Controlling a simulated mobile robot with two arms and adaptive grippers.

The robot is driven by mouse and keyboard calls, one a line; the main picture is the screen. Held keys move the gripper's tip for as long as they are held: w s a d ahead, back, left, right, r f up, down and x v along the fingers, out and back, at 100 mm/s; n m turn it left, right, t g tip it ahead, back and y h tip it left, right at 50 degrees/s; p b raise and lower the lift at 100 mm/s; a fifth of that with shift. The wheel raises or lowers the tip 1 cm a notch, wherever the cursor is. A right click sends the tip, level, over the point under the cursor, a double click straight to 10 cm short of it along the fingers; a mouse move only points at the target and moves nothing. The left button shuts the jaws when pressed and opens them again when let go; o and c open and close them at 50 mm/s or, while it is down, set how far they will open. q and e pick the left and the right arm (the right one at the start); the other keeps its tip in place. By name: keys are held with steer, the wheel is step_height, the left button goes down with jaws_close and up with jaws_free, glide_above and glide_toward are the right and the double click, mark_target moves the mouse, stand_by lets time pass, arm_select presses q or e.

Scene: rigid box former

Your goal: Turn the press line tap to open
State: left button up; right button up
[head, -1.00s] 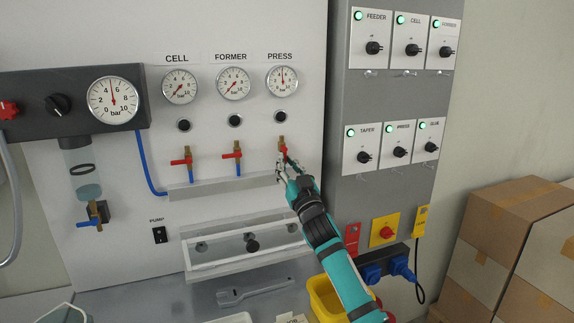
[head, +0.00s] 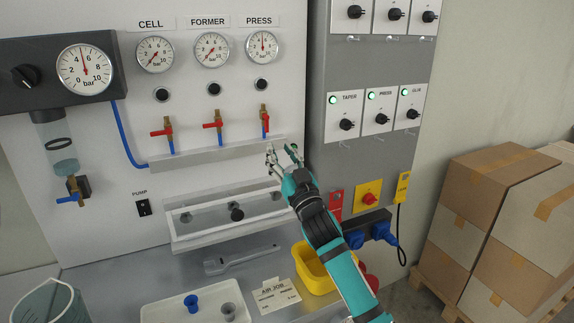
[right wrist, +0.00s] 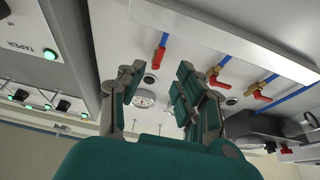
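The press line tap (head: 265,119) is on the white panel under the PRESS gauge (head: 262,47). Its red handle stands roughly upright, in line with the blue hose; it also shows in the right wrist view (right wrist: 160,52). The PRESS needle points up. The former tap (head: 218,125) and cell tap (head: 167,132) have their red handles sideways, and their gauges' needles point low left. My right gripper (head: 283,150) is open and empty, just below the press tap and apart from it. Its spread fingers also show in the right wrist view (right wrist: 155,80). My left gripper is out of view.
A metal ledge (head: 205,158) runs below the taps. A grey switch cabinet (head: 330,65) stands to the right. Below are a yellow bin (head: 311,284), a white tray (head: 165,312) and a wrench-like tool (head: 236,261). Stacked cartons (head: 490,180) stand far right.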

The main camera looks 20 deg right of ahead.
steer(key=v, duration=0.4)
